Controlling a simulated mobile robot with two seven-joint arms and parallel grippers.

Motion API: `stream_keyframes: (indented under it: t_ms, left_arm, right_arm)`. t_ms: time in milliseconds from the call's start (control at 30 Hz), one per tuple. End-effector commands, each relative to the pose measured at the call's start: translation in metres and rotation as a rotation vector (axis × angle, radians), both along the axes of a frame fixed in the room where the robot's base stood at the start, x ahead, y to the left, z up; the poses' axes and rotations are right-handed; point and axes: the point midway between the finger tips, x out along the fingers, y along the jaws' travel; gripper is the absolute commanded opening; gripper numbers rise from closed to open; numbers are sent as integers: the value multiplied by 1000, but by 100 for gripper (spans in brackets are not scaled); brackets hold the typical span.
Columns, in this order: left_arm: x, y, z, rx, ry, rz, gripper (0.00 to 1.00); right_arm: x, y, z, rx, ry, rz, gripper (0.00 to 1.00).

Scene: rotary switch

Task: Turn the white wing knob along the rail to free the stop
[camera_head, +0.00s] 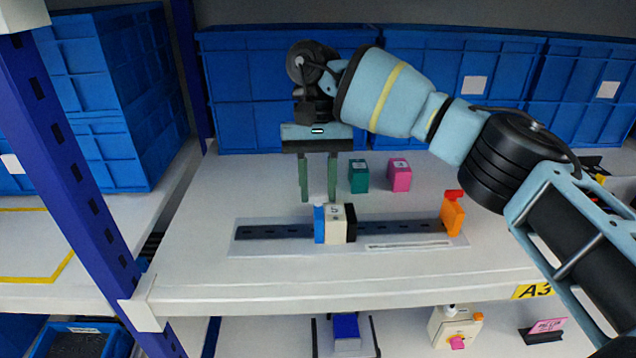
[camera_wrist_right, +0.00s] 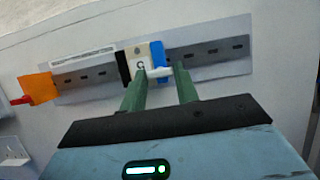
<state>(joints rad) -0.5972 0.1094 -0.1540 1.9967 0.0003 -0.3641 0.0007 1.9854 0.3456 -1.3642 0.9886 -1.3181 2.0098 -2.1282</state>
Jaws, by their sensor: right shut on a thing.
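The dark slotted rail (camera_head: 270,232) lies on a grey plate on the shelf. A block with a blue part (camera_head: 319,227), a cream part (camera_head: 337,224) and a black part (camera_head: 351,222) sits on it. The white wing knob (camera_wrist_right: 160,71) is at the blue and cream end of the block, mostly hidden by my fingers. My right gripper (camera_head: 318,198) reaches down from above, its green fingers closed on the knob; they also show in the wrist view (camera_wrist_right: 163,78). An orange stop (camera_head: 452,218) with a red piece stands at the rail's right end. My left gripper is out of view.
A green box (camera_head: 358,177) and a pink box (camera_head: 399,176) stand behind the rail. Blue crates (camera_head: 250,90) line the back. A blue post (camera_head: 90,190) stands at the left. The shelf (camera_head: 240,280) is clear in front of the rail.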

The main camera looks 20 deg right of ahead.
Motion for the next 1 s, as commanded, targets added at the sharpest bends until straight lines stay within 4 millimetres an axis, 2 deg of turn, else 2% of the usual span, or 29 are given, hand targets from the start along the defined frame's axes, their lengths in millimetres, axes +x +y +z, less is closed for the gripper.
stream_keyframes:
  t_ms: [33,67,233,633,1000]
  left_arm:
    - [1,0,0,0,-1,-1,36]
    - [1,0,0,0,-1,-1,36]
    - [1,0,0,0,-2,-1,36]
    - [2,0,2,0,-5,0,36]
    - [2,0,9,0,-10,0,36]
  right_arm:
    - [0,0,-1,0,1,2,8]
    - [0,0,-1,0,1,2,32]
    - [0,0,-1,0,1,1,53]
    - [2,0,5,0,1,1,53]
    - [18,-4,47,-2,-2,-1,53]
